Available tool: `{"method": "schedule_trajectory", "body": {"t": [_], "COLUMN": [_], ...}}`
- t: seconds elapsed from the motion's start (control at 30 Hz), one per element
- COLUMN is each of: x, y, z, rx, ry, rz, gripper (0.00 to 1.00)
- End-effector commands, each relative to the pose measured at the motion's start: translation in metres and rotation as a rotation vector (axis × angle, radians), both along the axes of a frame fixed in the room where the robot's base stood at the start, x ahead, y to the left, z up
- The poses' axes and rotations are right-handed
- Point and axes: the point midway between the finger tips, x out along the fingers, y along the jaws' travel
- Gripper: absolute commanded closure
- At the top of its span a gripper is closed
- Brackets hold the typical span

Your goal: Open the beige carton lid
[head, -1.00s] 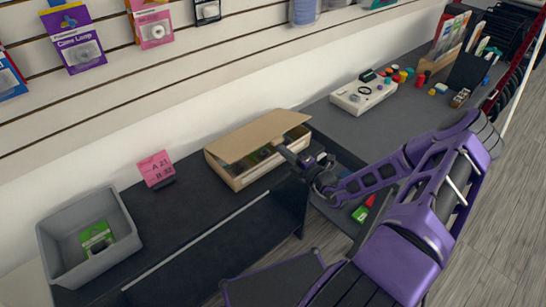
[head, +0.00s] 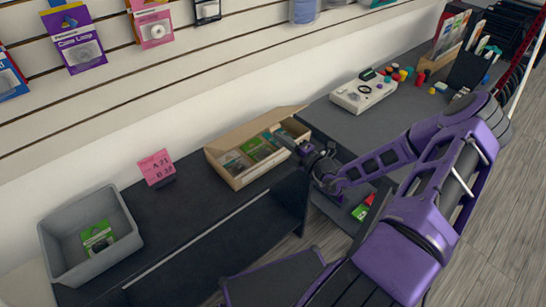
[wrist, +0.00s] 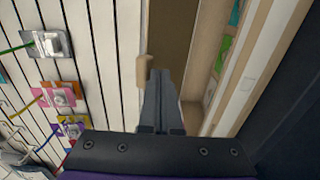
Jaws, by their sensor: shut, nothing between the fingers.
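The beige carton (head: 240,181) stands on the dark counter against the wall, and it also shows in the wrist view (wrist: 265,65). Its lid (head: 250,132) is tilted up at the wall side, so several green and dark packets (head: 253,148) show inside. My gripper (head: 287,139) is at the carton's right end, fingers shut and empty. In the wrist view the shut fingers (wrist: 161,72) point at a tan panel that looks like the lid (wrist: 180,30). A tan tab sticks out beside the fingertips. I cannot tell whether the fingers touch the lid.
A grey bin (head: 69,265) with a green packet stands at the left, beside a pink sign (head: 155,167). A white device (head: 363,93) sits on the right counter. Packets hang on the slatted wall (head: 230,40). The counter between sign and carton is clear.

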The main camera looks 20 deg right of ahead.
Motion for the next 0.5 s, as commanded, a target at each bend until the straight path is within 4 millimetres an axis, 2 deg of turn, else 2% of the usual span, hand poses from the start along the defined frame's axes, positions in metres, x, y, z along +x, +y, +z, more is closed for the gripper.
{"method": "schedule_trajectory", "body": {"t": [0.2, 0.5], "x": [0.0012, 0.0014], "y": [0.0011, 0.0011], "z": [0.008, 0.0085], "rx": [0.0, 0.001], "ry": [0.0, 0.0], "rz": [0.001, 0.001], "gripper": [1.0, 1.0]}}
